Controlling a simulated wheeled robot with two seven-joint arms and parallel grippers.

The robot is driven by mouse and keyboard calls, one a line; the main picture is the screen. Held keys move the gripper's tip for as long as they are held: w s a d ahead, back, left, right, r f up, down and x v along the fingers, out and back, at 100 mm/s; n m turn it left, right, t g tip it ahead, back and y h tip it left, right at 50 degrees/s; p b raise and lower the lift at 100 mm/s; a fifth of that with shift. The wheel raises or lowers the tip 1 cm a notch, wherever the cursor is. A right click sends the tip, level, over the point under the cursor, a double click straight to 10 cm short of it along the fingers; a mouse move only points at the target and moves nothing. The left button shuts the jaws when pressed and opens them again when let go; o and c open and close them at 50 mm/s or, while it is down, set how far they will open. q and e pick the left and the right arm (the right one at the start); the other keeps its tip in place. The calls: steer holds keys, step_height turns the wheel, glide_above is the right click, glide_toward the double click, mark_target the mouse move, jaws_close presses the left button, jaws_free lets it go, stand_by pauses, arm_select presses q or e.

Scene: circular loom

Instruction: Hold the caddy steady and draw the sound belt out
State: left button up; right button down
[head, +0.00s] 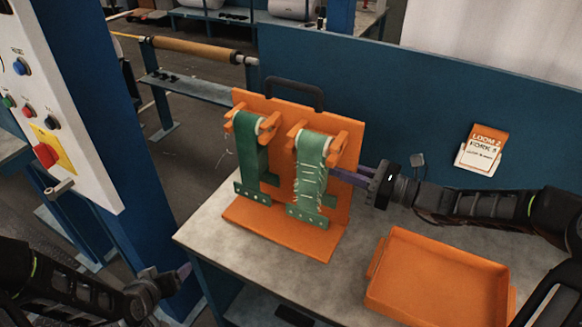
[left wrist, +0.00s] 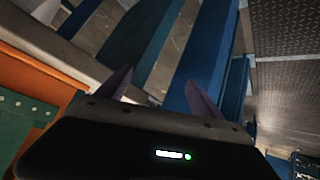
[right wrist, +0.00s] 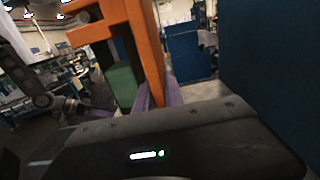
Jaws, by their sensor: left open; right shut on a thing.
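The orange caddy (head: 270,104) stands upright on the grey table with a black handle on top. Two green belts hang from its pegs. The left belt (head: 250,156) looks smooth and whole. The right belt (head: 312,160) has frayed edges and pale marks across it. My right gripper (head: 358,177) is shut on the caddy's right edge; the caddy's orange panel (right wrist: 142,40) shows between its fingers in the right wrist view. My left gripper (head: 183,271) is open and empty, low and left of the table. Its spread fingers (left wrist: 160,88) show in the left wrist view.
An empty orange tray (head: 440,275) sits at the table's front right. A blue panel (head: 400,110) stands behind, bearing an orange and white card (head: 481,150). A control panel (head: 50,110) with buttons is on a blue post at left.

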arm_select(q)
step_height(320, 180, up, 5)
steer(key=w+t, duration=0.2)
steer(key=w, duration=0.1)
steer(key=m+t+h, duration=0.3)
steer(key=m+h, duration=0.6)
glide_toward(248, 164)
steer(key=shift+s+f, duration=0.2)
steer(key=shift+f, duration=0.1)
steer(key=shift+w+d+t, duration=0.15)
steer(key=shift+t, duration=0.15)
steer(key=x, duration=1.1)
steer(key=shift+w+d, duration=0.2)
steer(key=shift+w, duration=0.1)
jaws_close()
steer(key=shift+r, duration=0.1)
